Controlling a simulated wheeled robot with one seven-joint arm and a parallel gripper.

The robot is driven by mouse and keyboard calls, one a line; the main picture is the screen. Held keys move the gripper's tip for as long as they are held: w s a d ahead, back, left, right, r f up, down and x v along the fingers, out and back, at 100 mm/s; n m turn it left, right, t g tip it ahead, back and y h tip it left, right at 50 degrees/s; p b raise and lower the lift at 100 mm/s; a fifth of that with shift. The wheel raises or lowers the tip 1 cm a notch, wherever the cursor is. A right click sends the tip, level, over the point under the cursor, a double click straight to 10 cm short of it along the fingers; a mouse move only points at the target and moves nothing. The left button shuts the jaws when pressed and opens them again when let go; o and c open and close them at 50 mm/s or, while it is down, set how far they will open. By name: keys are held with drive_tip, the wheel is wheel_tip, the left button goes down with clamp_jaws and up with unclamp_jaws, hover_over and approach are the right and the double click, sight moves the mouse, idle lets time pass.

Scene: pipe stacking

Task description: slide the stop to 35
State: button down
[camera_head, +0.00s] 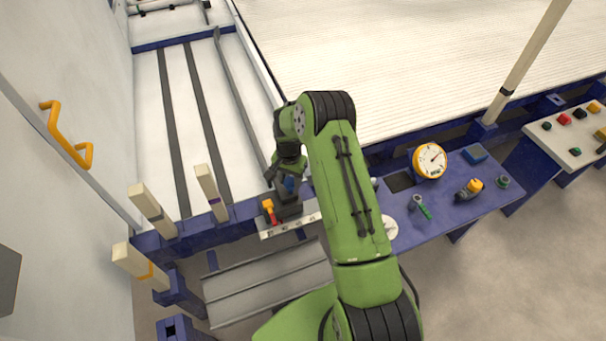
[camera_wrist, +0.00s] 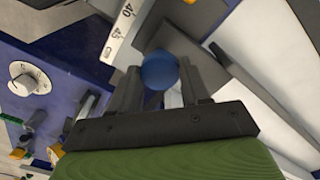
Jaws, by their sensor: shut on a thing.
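The stop is a dark block (camera_head: 287,208) on the rail at the edge of the blue bench. Its round blue knob (camera_head: 290,184) shows under my gripper (camera_head: 286,174). In the wrist view the blue knob (camera_wrist: 160,70) sits between the two fingers of my gripper (camera_wrist: 163,84), which is shut on it. A white scale strip (camera_head: 294,227) runs along the front of the stop. A red and orange lever (camera_head: 270,211) is at the stop's left side. The mark at the stop's edge cannot be read.
Wooden posts (camera_head: 151,208) stand left of the stop. On the bench to the right are a round yellow gauge (camera_head: 429,160), a green-handled tool (camera_head: 423,207) and a yellow-topped tool (camera_head: 469,190). A white dial (camera_wrist: 28,82) is at left in the wrist view.

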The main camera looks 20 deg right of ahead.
drive_tip(key=shift+d, duration=0.1)
drive_tip(key=c, duration=0.5)
unclamp_jaws()
drive_tip(key=shift+c, duration=0.2)
wheel_tip(320, 180, up, 16)
drive_tip(key=p, duration=0.4)
drive_tip(key=shift+f+p, duration=0.15)
drive_tip(key=shift+p, duration=0.2)
drive_tip(key=s+a+r+n+t+p, duration=0.1)
drive_tip(key=s+r+p, duration=0.15)
drive_tip(key=r, duration=0.55)
drive_tip(key=s+a+r+n+t+p, duration=0.15)
drive_tip(key=s+r, duration=0.25)
drive_tip(key=r, duration=0.4)
drive_tip(key=s+a+r+n+p, duration=0.15)
drive_tip(key=s+r, duration=0.25)
drive_tip(key=r, duration=0.4)
drive_tip(key=s+a+r+n+t+p, duration=0.1)
drive_tip(key=s+r, duration=0.3)
drive_tip(key=s, duration=0.6)
drive_tip(key=s+a+r+n+t+p, duration=0.1)
drive_tip(key=s+r+n+t+p, duration=0.1)
drive_tip(key=s, duration=0.8)
wheel_tip(320, 180, up, 3)
drive_tip(key=n+p, duration=0.1)
drive_tip(key=n, duration=0.1)
drive_tip(key=shift+s+a+n+p, duration=0.2)
drive_tip(key=shift+a+n+p, duration=0.1)
drive_tip(key=shift+a, duration=0.05)
